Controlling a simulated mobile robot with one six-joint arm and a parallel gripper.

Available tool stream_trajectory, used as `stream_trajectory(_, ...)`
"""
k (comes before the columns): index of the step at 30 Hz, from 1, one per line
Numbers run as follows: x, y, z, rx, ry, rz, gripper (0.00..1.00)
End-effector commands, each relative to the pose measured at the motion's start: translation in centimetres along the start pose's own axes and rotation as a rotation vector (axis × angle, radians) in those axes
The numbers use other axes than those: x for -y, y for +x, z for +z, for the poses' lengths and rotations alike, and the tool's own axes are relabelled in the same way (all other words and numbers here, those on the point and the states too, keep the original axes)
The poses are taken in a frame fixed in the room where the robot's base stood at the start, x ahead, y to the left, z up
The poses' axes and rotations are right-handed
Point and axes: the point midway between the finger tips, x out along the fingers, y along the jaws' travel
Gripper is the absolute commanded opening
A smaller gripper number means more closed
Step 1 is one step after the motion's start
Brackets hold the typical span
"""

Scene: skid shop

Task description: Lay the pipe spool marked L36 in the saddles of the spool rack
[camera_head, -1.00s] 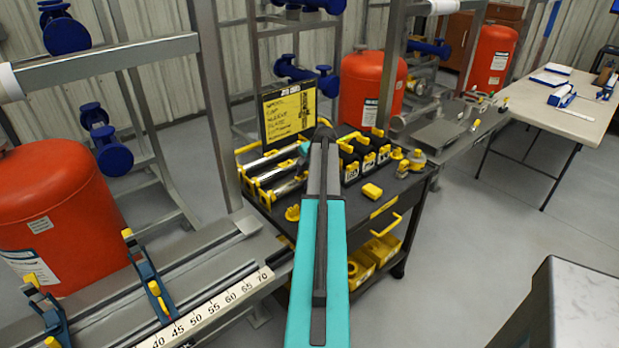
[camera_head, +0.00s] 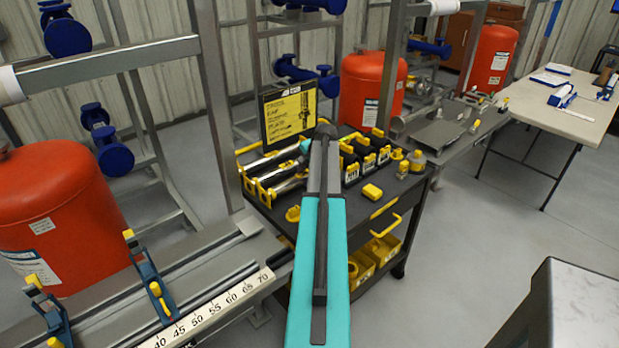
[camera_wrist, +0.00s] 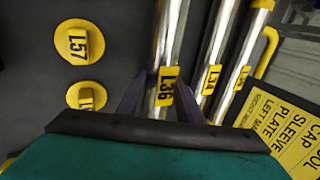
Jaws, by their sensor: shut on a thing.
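The pipe spool marked L36 (camera_wrist: 172,36) is a shiny metal tube with a yellow label in the wrist view. My gripper (camera_wrist: 164,92) is shut on it at the label, one dark finger on each side. Its far end runs out of the picture. I cannot tell whether it is lifted clear of its holder. In the head view my arm hides the gripper and most of the spool. I cannot tell for sure which structure is the spool rack. Blue stands with yellow tips (camera_head: 148,272) stand on a grey rail at left.
Spool L34 (camera_wrist: 218,50) and another spool lie close on the right. Yellow round caps, one marked L57 (camera_wrist: 79,43), lie at left. The black cart (camera_head: 333,205) carries yellow holders and black boxes. A sign (camera_head: 289,112), steel posts and red tanks (camera_head: 52,225) stand around.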

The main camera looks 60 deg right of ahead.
Motion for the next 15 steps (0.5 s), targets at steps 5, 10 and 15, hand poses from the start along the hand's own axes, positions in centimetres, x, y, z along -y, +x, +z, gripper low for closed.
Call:
stream_trajectory(5,0.5,-0.8,0.0,-0.001,0.000,-0.003,0.00)
stream_trajectory(10,0.7,-1.3,0.0,-0.001,0.000,-0.002,0.00)
stream_trajectory(15,1.0,-1.9,0.0,-0.001,0.000,-0.002,0.00)
